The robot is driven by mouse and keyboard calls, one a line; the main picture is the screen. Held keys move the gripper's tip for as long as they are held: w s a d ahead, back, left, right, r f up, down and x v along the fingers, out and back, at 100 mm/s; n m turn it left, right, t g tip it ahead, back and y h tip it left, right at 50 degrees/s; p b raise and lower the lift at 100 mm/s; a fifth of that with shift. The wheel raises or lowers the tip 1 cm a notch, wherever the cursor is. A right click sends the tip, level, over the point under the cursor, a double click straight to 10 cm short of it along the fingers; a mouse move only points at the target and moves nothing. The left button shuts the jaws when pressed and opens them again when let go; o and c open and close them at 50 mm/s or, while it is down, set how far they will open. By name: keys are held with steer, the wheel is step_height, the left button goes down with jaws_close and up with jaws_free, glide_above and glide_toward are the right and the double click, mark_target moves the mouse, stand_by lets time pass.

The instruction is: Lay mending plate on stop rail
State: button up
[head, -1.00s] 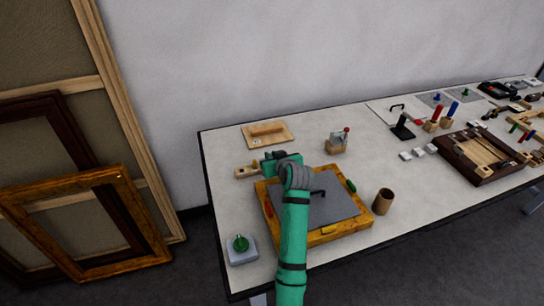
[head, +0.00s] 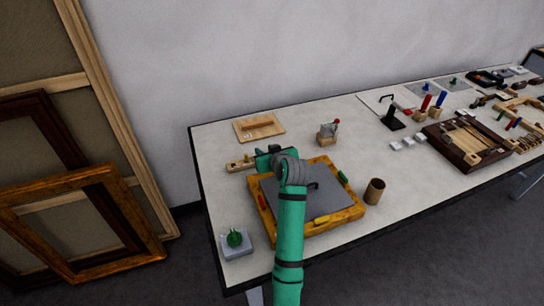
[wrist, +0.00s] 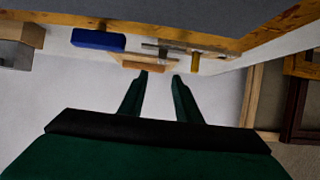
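My gripper (wrist: 161,75) is open in the wrist view, its two green fingers apart with nothing between the tips. In the head view my green gripper (head: 262,160) is over the back left corner of the gilt frame (head: 330,226), beside a small wooden holder (head: 240,165). In the wrist view a thin grey metal strip (wrist: 167,46), possibly the mending plate, lies at a wooden piece (wrist: 145,64) just beyond my fingertips. A brass-coloured peg (wrist: 195,61) is beside it. I cannot tell which part is the stop rail; my arm hides part of the frame.
The frame holds a grey panel with a black handle and has red, green and yellow (head: 321,219) blocks; a blue block (wrist: 98,39) shows in the wrist view. A brown cup (head: 374,191), a green-topped grey block (head: 235,242) and a wooden float (head: 259,127) stand around it.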

steer(key=v, duration=0.9)
